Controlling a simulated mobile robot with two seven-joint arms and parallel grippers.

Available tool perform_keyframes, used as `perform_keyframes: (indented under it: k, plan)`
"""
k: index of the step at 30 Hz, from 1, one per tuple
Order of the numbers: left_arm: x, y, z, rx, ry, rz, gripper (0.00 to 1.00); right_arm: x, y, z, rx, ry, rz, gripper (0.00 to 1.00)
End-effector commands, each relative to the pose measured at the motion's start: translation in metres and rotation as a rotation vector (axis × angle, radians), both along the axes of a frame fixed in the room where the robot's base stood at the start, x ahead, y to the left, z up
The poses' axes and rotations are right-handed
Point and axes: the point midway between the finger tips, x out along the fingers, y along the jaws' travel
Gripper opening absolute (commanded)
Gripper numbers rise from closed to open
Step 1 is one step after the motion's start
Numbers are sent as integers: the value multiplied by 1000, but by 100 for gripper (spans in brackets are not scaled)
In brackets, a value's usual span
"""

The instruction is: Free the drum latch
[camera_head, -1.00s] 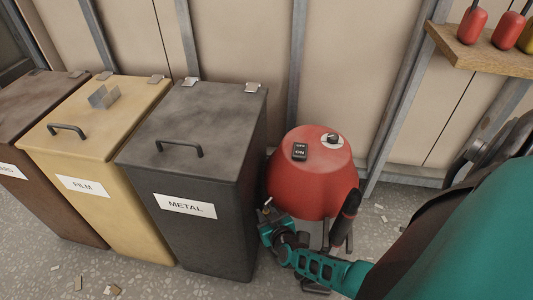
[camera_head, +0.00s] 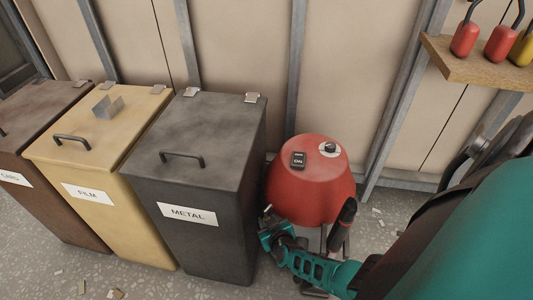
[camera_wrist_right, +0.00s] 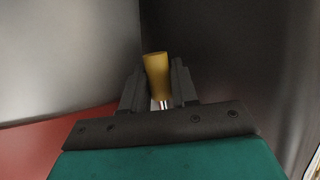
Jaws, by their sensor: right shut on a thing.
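A red drum-shaped machine (camera_head: 308,188) stands on the floor right of the dark metal bin. It has an OFF/ON switch (camera_head: 298,160) and a dark knob (camera_head: 330,148) on top. My right gripper (camera_head: 267,222) is low at the drum's left side, between drum and bin. In the right wrist view its fingers (camera_wrist_right: 157,88) are shut on a small yellow-brown handle-like piece (camera_wrist_right: 156,66) with a thin shiny stem. I cannot tell whether this piece is the latch. No other latch is clear; the drum's lower front is partly hidden by my arm. My left gripper is out of view.
A dark METAL bin (camera_head: 205,140) stands close left of my gripper. A cream FILM bin (camera_head: 120,140) and a brown bin (camera_head: 40,115) stand beyond it. A wooden shelf (camera_head: 475,68) with red and yellow items is upper right. Small scraps (camera_head: 115,294) lie on the floor.

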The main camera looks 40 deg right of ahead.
Motion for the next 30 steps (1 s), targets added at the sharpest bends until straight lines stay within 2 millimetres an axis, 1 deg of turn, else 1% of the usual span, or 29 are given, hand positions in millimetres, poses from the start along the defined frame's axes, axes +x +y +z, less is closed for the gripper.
perform_keyframes:
  k: [1,2,4,9,15,23,30]
  plan:
    - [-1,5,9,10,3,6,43,1,-2,10,-6,31,-5,0]
    - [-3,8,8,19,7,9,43,0,-2,11,-9,53,-6,0]
    - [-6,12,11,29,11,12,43,-2,-3,12,-18,100,-6,0]
    - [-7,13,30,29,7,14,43,-7,-5,12,-39,214,-8,0]
    - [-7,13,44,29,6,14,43,-12,-8,12,-64,332,-10,0]
    - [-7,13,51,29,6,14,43,-17,-11,12,-88,437,-12,0]
    - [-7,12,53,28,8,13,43,-19,-9,13,-93,478,-9,0]
